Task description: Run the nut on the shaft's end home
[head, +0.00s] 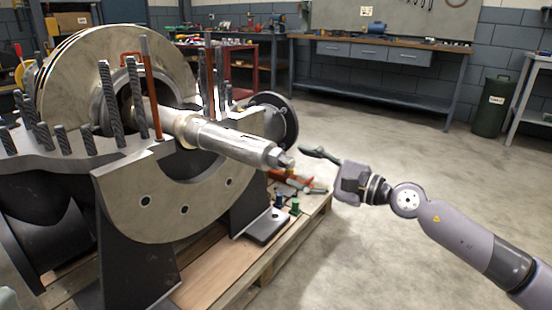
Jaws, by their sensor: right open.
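The shaft (232,140) lies along the open lower half of the split casing (150,195) and sticks out toward the right. At its end is a grey metal nut (274,156), with a small stub showing beyond it. How far the nut sits along the thread is too small to tell. My right gripper (304,154) is open and empty, just right of the shaft's end, with its dark fingers pointing left toward it. A small gap shows between them. My left gripper is not in view.
Upright studs (108,90) and a red-brown rod (153,100) stand on the casing. The casing rests on a wooden pallet (215,275) with orange tools (300,182) on it.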

